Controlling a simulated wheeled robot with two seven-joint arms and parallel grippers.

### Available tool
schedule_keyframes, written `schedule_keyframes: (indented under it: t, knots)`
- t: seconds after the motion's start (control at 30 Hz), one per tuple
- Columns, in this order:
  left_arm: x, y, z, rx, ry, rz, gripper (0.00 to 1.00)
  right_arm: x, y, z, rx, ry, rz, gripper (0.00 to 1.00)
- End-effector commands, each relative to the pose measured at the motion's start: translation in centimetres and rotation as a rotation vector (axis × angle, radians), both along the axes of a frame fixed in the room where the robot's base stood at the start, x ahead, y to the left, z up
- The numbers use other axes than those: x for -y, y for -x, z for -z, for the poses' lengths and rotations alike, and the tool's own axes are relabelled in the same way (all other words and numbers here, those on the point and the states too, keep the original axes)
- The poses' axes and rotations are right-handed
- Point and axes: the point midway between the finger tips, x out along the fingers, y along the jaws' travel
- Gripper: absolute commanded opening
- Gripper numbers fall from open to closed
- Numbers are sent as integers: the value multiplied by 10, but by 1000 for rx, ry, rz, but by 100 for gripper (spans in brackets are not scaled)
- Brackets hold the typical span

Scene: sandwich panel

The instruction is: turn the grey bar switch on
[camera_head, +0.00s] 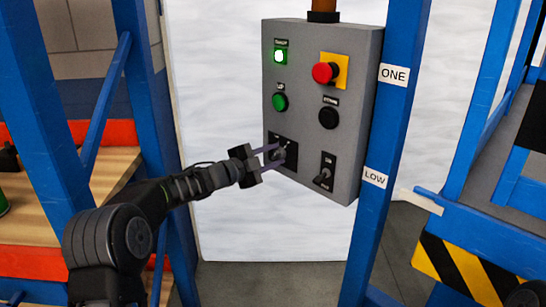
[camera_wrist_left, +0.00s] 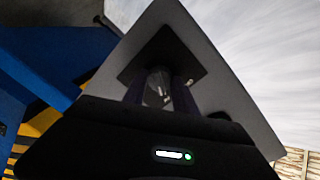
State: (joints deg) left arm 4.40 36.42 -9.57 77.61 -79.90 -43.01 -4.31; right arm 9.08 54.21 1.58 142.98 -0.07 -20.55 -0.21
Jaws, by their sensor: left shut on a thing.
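The grey bar switch (camera_head: 283,154) sits on a black square plate at the lower left of the grey control panel (camera_head: 305,135). My left gripper (camera_head: 277,156) reaches it from the left, and its two fingers are shut on the bar. In the left wrist view the bar (camera_wrist_left: 158,88) shows between the two dark fingers, in front of its black plate (camera_wrist_left: 185,62). The fingers partly hide the bar, and I cannot read its setting.
The panel also bears a lit green lamp (camera_head: 281,56), a red button (camera_head: 323,73) on yellow, a green button (camera_head: 280,102), a black button (camera_head: 328,117) and a toggle lever (camera_head: 323,176). Blue posts stand on both sides, the right one (camera_head: 385,130) close to the panel.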

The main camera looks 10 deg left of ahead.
Motion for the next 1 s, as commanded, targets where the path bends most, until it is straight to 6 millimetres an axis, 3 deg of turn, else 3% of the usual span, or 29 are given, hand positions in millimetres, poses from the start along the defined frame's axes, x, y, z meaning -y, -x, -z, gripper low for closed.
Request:
schedule_keyframes:
  t: [0.07, 0.1, 0.33, 0.7, 1.0]
  knots:
    - [0, 0, 1, 0, -3, 1, 0, 0, 0, 0, 0, 0, 0, 0]
    - [0, 0, 1, -1, -2, 1, 35, 0, 0, 0, 0, 0, 0, 0]
    - [0, 0, 1, -1, 0, 1, 54, 0, 0, 0, 0, 0, 0, 0]
    - [-3, 4, 0, -1, 1, 0, 55, 0, 0, 1, 0, 0, 0, 0]
    - [-27, 40, -3, -1, 1, -2, 55, 0, 0, 4, 0, 0, 0, 0]
